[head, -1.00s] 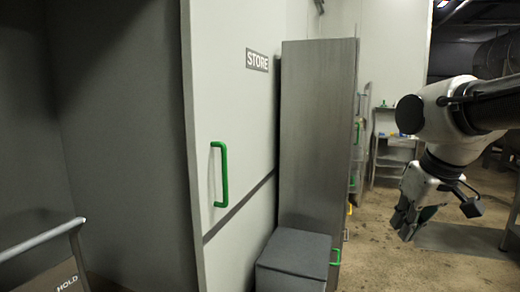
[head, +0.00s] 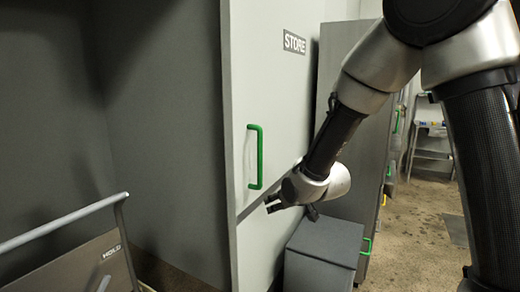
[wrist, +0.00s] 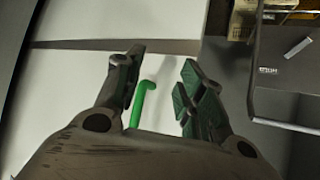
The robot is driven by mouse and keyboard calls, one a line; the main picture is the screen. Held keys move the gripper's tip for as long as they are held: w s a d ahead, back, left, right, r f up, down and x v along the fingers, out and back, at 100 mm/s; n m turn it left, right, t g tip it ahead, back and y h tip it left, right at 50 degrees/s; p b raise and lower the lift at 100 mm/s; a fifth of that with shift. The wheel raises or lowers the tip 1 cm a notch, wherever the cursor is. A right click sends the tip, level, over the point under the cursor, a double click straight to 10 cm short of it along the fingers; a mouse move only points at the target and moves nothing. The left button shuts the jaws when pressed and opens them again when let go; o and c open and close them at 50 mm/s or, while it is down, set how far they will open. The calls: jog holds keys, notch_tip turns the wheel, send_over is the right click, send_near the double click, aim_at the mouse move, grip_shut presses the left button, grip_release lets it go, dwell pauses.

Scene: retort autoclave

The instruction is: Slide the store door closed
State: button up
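The white store door (head: 270,90) carries a STORE sign (head: 294,42) and a vertical green handle (head: 255,156). A dark opening (head: 160,130) shows to the left of the door's edge. My gripper (head: 270,204) is just right of and below the handle in the head view, apart from it. In the wrist view my gripper (wrist: 160,85) has its two fingers spread with nothing between the tips. The green handle (wrist: 141,100) shows beyond the gap between the fingers, closer to the left finger, its lower part hidden by the gripper body.
A grey box (head: 325,243) stands on the floor right of the door, beside a tall grey cabinet (head: 355,190). A railed cart with a HOLD plate (head: 80,262) stands at the lower left. Open floor (head: 425,215) lies to the right.

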jog(key=w+a+r+t+y, duration=0.1)
jog(key=w+a+r+t, duration=0.1)
jog(key=w+r, duration=0.15)
jog(key=t+y, duration=0.2)
jog(key=t, duration=0.3)
send_near(261, 149)
jog(key=x, duration=0.9)
jog(key=shift+w+a, duration=0.2)
jog(key=shift+w, duration=0.1)
jog(key=shift+w+a+r, duration=0.1)
jog(key=shift+w+a, duration=0.15)
jog(key=shift+w, duration=0.35)
grip_shut()
